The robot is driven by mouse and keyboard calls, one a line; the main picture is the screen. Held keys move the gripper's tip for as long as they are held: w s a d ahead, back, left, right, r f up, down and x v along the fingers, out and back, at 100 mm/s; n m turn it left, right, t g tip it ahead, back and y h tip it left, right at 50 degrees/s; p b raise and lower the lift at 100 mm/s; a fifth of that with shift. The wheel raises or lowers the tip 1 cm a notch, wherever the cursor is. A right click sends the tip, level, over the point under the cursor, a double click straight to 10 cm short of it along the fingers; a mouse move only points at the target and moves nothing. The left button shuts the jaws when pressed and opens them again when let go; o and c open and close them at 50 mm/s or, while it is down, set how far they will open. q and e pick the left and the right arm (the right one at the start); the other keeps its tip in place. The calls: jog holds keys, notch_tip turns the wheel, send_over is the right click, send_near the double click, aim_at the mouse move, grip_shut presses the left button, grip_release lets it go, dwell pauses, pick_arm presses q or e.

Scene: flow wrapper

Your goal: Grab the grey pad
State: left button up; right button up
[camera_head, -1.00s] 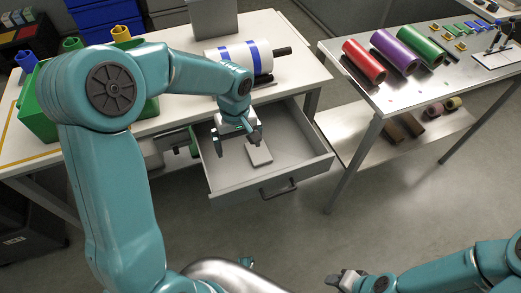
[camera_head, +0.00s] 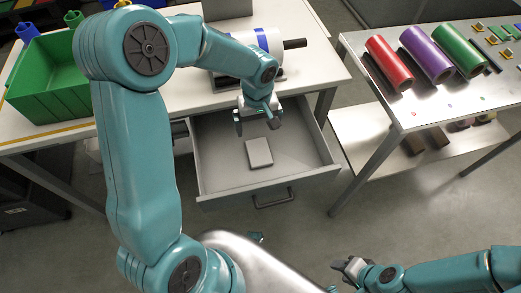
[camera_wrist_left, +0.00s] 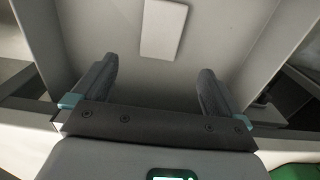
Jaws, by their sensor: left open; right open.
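The grey pad (camera_head: 259,152) is a pale flat rectangular block lying on the floor of the open drawer (camera_head: 215,172). The pad also shows at the top of the left wrist view (camera_wrist_left: 163,28), beyond the fingertips. My left gripper (camera_head: 257,127) is open and empty above the drawer, its fingers apart and not touching the pad. Its two dark fingers also show in the left wrist view (camera_wrist_left: 156,85). My right gripper (camera_head: 347,267) is at the lower right, over the floor, away from the drawer and open.
The drawer hangs out of a white table (camera_head: 310,70) that holds a white roll with blue bands (camera_head: 258,44) and a green bin (camera_head: 48,88). A steel table (camera_head: 440,92) at the right carries red, purple and green rolls. The drawer's front wall has a handle (camera_head: 273,198).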

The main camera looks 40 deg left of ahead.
aim_at(258, 149)
pick_arm(q)
notch_tip(258, 149, down, 11)
jog(key=shift+f+b, duration=0.1)
jog(key=shift+b, duration=0.6)
jog(key=shift+s, duration=0.1)
jog(key=c, duration=1)
jog(key=shift+c, duration=0.2)
jog(key=shift+r, duration=0.2)
